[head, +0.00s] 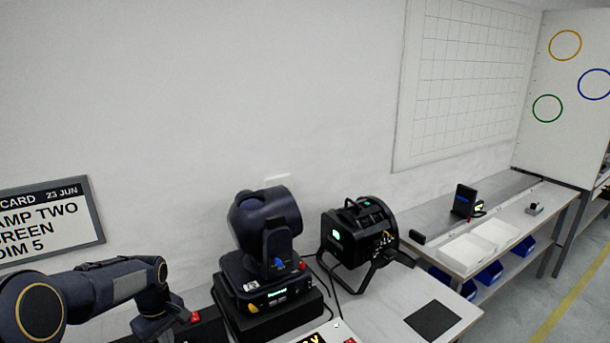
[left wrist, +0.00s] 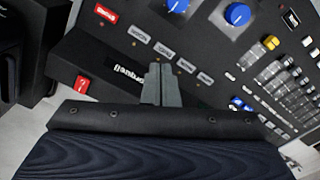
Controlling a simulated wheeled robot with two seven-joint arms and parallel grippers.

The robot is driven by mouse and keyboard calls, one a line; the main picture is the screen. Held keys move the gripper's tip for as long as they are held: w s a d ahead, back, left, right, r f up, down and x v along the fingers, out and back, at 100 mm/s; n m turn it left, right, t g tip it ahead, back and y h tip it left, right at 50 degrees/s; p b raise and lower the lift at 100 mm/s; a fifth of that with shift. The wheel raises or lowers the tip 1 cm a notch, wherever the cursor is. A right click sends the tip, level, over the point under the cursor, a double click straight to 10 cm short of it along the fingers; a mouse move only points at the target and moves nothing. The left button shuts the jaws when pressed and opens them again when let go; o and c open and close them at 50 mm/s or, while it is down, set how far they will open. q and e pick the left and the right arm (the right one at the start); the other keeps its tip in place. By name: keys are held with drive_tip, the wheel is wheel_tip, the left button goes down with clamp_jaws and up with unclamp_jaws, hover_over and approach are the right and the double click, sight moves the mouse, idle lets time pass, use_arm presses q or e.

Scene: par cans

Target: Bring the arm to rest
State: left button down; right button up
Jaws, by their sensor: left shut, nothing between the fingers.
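My left arm comes in from the left in the head view and bends down at the bottom edge; its fingertips do not show there. In the left wrist view my left gripper (left wrist: 160,90) is shut and empty, its two grey fingers together over a black lighting console (left wrist: 215,60) with blue knobs, labelled keys and rows of faders. I cannot tell how far the fingertips are above the console. My right gripper is not in view.
A dark moving-head lamp (head: 265,225) stands right of my arm, with a par can (head: 362,238) beside it. A black mat (head: 433,320) lies on the table. A wall sign (head: 50,222) hangs at left. A side bench (head: 520,215) holds white trays (head: 470,252).

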use_arm(q)
drive_tip(key=s+d+r+m+t+h+b, duration=0.1)
drive_tip(key=s+d+r+m+t, duration=0.15)
drive_tip(key=s+r, duration=0.4)
drive_tip(key=s+d+r+m+t+h+b, duration=0.1)
drive_tip(key=s+d+r+m, duration=0.25)
drive_tip(key=s, duration=0.55)
drive_tip(key=s+d+f+m+t+h, duration=0.1)
drive_tip(key=s+d+m, duration=0.1)
drive_tip(key=s, duration=0.4)
drive_tip(key=s+d+f+m+t+b, duration=0.1)
drive_tip(key=s+d+m, duration=0.1)
drive_tip(key=s, duration=0.4)
drive_tip(key=shift+s+d+m+h, duration=0.3)
drive_tip(key=shift+s+d+h, duration=0.1)
drive_tip(key=shift+d, duration=0.35)
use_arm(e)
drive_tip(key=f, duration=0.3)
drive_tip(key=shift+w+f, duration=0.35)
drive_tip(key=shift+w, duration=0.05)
